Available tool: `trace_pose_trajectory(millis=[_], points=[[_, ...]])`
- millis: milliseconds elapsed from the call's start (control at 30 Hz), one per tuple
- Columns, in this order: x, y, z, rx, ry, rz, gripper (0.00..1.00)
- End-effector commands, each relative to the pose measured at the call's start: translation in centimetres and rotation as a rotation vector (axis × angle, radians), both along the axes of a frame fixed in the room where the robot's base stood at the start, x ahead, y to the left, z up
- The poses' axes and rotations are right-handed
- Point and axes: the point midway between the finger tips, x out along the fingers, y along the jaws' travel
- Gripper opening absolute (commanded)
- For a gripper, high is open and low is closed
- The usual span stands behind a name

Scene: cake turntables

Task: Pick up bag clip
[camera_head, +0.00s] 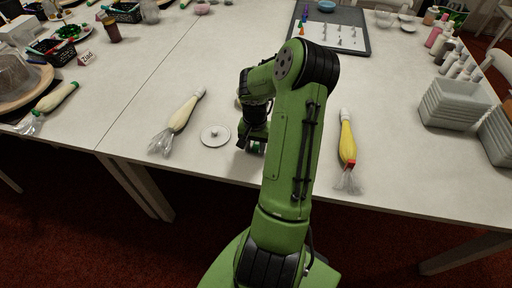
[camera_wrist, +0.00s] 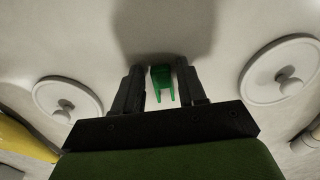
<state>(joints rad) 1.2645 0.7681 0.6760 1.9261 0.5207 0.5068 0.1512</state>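A green bag clip (camera_wrist: 162,83) with two prongs lies on the white table in the wrist view. It sits between the two dark fingers of my gripper (camera_wrist: 161,90). The fingers are open on either side of it, with a narrow gap showing at each side. In the head view my gripper (camera_head: 251,146) is low over the table near its front edge, partly hidden by my arm. I cannot make out the green clip clearly there.
A white lidded disc (camera_head: 215,136) lies just left of my gripper. A pale piping bag (camera_head: 183,114) lies further left. A yellow piping bag (camera_head: 347,140) with a red clip (camera_head: 351,163) lies to the right. Grey bins (camera_head: 452,103) stand at far right.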

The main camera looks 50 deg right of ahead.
Motion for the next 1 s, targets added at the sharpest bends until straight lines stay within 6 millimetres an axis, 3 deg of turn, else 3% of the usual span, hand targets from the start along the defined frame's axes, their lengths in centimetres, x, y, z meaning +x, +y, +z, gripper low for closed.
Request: trace_pose_trajectory(millis=[33,233,567,667,900,1000], points=[[0.0,0.0,0.0,0.0,0.0,0.0,0.33],[0.0,0.0,0.0,0.0,0.0,0.0,0.04],[0.0,0.0,0.3,-0.001,0.0,0.0,0.03],[0.1,-0.1,2.0,-0.004,-0.002,0.0,0.03],[0.1,0.0,8.2,-0.004,-0.002,0.0,0.03],[0.1,0.0,9.6,-0.001,0.0,0.001,0.03]])
